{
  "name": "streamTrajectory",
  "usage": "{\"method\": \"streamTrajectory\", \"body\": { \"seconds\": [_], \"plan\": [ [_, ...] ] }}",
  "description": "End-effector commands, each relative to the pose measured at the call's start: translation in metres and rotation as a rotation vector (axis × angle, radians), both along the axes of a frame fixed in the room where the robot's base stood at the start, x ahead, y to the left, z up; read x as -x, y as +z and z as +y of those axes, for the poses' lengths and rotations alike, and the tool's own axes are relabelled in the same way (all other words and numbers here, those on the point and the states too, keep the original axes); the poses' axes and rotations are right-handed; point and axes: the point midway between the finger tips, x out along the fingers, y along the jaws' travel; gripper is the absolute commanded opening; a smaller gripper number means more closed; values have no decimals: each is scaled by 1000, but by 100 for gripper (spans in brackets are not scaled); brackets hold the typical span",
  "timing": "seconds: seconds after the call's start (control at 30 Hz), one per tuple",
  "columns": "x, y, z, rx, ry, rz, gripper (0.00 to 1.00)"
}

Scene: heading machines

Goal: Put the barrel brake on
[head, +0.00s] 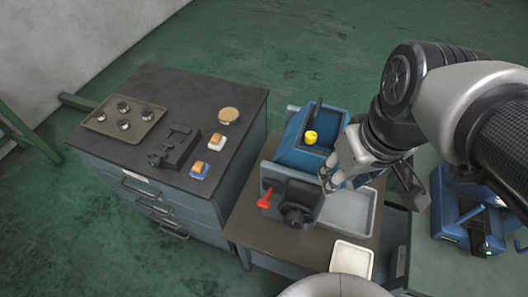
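A blue and dark grey machine (300,150) stands on the low bench in the middle of the head view. A red lever (265,198) sticks up at its front left, beside a dark round part (295,214). A yellow knob (311,137) sits on its blue top, near a dark upright handle (315,112). No label shows which part is the barrel brake. My gripper (329,181) hangs at the machine's right side, to the right of the red lever and apart from it. Its fingers point down-left; the gap between them is unclear, and I see nothing held.
A dark-topped drawer cabinet (235,95) stands left, with a tray of small parts (125,118), a black vise-like fixture (175,146) and small blocks. A grey tray (350,208) and a white tray (352,258) lie beside the machine. Another blue machine (470,215) stands right.

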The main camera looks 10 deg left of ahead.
Motion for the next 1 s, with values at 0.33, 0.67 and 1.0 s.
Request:
{"method": "streamTrajectory", "body": {
  "seconds": [0.33, 0.67, 1.0],
  "plan": [
    [-64, 7, 50, -12, 404, 219, 12],
    [-106, -27, 105, -78, 775, 392, 0],
    [-116, -64, 137, -146, 993, 485, 0]
  ]
}}
